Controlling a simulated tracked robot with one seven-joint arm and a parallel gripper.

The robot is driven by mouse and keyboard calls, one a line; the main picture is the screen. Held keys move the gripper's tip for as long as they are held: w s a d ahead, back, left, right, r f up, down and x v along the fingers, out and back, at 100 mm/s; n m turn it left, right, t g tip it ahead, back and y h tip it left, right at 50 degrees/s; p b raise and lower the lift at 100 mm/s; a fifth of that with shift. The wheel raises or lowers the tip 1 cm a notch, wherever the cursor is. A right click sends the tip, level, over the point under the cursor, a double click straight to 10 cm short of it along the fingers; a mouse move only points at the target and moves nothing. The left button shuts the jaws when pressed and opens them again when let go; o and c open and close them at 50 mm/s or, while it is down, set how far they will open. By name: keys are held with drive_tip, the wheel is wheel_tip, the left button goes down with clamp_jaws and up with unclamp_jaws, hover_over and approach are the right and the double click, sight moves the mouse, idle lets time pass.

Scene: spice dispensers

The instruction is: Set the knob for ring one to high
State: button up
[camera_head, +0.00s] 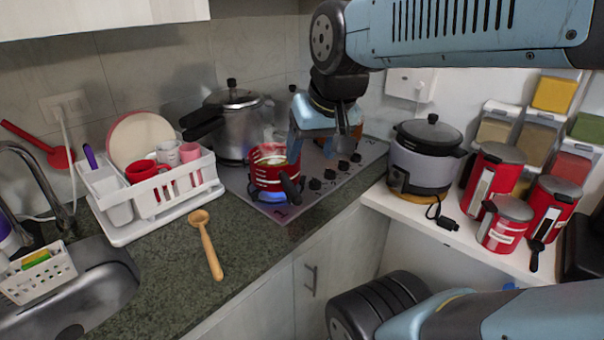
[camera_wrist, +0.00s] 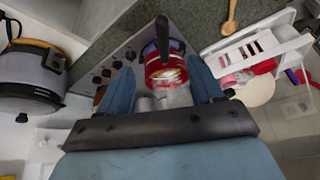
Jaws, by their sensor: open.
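The cooktop (camera_head: 318,204) has a row of dark knobs (camera_head: 330,174) along its front edge; the knobs also show in the wrist view (camera_wrist: 106,72). I cannot read their settings or tell which belongs to ring one. A red pot (camera_head: 267,180) with a dark handle stands on the front ring, with a blue glow under it. The pot also shows in the wrist view (camera_wrist: 163,75). My gripper (camera_head: 322,140) is open and empty, above the cooktop behind the knobs. In the wrist view its fingers (camera_wrist: 160,70) frame the pot, and the knobs lie left of them.
A pressure cooker (camera_head: 235,130) stands behind the red pot. A white dish rack (camera_head: 155,215) and a wooden spoon (camera_head: 208,245) are on the counter at left. A rice cooker (camera_head: 424,165) and red canisters (camera_head: 493,180) stand on the white shelf at right.

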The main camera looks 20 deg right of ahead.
drive_tip(key=w+d+f+m+g+y, duration=0.25)
drive_tip(key=w+d+m, duration=0.55)
drive_tip(key=w+m, duration=0.4)
drive_tip(key=m+g+y, duration=0.2)
drive_tip(key=m, duration=0.6)
approach(317, 180)
drive_tip(key=shift+t, duration=0.25)
drive_tip(key=x, duration=0.9)
drive_tip(key=shift+r, duration=0.1)
drive_tip(key=shift+c, duration=0.2)
drive_tip(key=c, duration=1)
drive_tip(key=shift+s+a+m+t+h, duration=0.15)
drive_tip(key=shift+m+t+h, duration=0.2)
drive_tip(key=shift+m, duration=0.95)
drive_tip(key=o, duration=1)
drive_tip(key=shift+o, duration=0.2)
